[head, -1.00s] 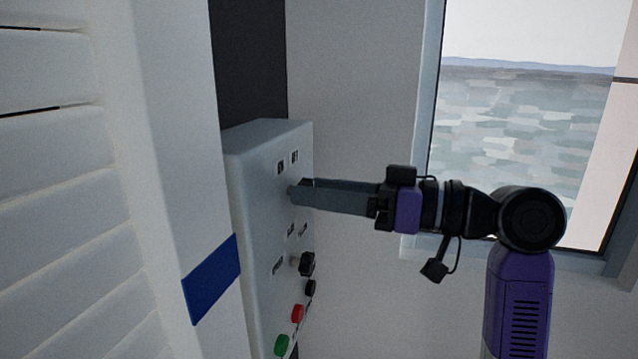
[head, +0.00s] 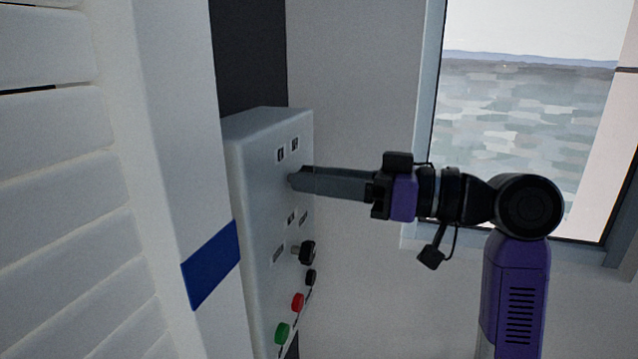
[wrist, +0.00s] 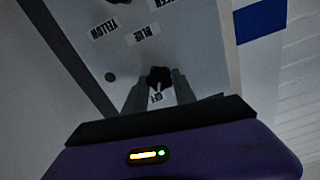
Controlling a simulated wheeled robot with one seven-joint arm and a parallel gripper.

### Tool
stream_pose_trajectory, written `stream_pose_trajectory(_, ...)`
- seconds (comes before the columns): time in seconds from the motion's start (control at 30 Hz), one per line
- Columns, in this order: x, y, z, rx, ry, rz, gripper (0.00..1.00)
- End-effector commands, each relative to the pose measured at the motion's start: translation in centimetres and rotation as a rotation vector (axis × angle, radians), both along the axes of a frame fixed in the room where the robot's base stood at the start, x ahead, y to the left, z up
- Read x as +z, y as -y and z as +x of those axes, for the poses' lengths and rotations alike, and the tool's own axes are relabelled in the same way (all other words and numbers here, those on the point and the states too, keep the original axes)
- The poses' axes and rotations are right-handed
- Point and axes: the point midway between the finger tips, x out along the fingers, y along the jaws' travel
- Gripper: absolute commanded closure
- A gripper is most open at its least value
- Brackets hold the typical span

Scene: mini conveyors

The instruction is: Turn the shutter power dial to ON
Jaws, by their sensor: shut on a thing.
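The shutter power dial is a small black knob (wrist: 158,77) on the grey control panel (wrist: 185,50). In the wrist view it sits between my two fingertips. A light mark shows at its lower side, and a small white label (wrist: 155,98) lies just below it, between the fingers; its text is too small to read surely. My gripper (head: 297,180) is shut on the dial and reaches in from the right in the head view, where the fingers hide the dial. Two small labels (head: 288,150) sit on the panel above the fingertips.
Lower on the panel are a black selector knob (head: 308,252), a smaller black knob (head: 310,278), a red button (head: 298,302) and a green button (head: 282,333). A white slatted shutter (head: 60,130) stands at left. A window (head: 520,130) is at right.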

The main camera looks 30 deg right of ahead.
Motion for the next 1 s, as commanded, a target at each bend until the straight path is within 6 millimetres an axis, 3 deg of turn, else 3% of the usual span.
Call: stream_pose_trajectory(1.0, -0.46, -0.17, -0.23, 0.001, 0.593, -0.591, 1.00)
